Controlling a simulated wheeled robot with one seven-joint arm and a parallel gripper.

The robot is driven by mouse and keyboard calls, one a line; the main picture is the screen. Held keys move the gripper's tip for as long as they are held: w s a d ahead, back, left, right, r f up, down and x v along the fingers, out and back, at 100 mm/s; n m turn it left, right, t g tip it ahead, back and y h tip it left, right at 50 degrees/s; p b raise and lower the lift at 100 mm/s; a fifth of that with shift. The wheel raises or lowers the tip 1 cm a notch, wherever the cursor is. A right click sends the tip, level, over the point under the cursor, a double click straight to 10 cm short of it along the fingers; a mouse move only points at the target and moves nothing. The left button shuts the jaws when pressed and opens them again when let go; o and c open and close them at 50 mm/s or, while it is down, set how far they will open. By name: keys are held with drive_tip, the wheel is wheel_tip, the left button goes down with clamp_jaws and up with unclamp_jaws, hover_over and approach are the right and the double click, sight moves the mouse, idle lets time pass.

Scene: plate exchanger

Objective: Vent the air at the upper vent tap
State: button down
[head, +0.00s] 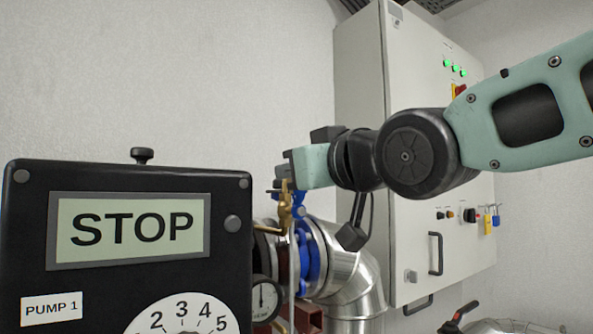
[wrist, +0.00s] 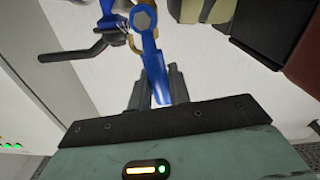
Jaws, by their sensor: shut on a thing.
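The upper vent tap is a brass body (head: 286,208) beside the pipework in the head view. In the wrist view its blue lever (wrist: 154,70) runs from a hex nut down between my fingers, with a bit of brass behind it. My gripper (wrist: 159,88) is shut on this blue lever; the fingers stand on both sides of it. In the head view my gripper (head: 284,172) is just above the brass body, and the lever is largely hidden there. A thin pale tube (head: 291,265) hangs below the tap.
A black pump box (head: 130,178) reading STOP stands in front at left. A blue flange (head: 312,258), silver pipe (head: 352,270) and gauge (head: 264,296) lie below the gripper. A grey cabinet (head: 362,70) stands behind my arm. A black-handled lever (wrist: 88,48) shows in the wrist view.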

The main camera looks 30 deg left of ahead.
drive_tip(key=shift+w+d+m, duration=0.2)
drive_tip(key=shift+w+m, duration=0.35)
drive_tip(key=shift+m, duration=0.45)
drive_tip(key=c, duration=1.3)
unclamp_jaws()
drive_tip(key=p+v, duration=0.3)
drive_tip(key=v, duration=1.4)
drive_tip(key=shift+d, duration=0.2)
drive_tip(key=shift+s+f, duration=0.1)
drive_tip(key=shift+f, duration=0.05)
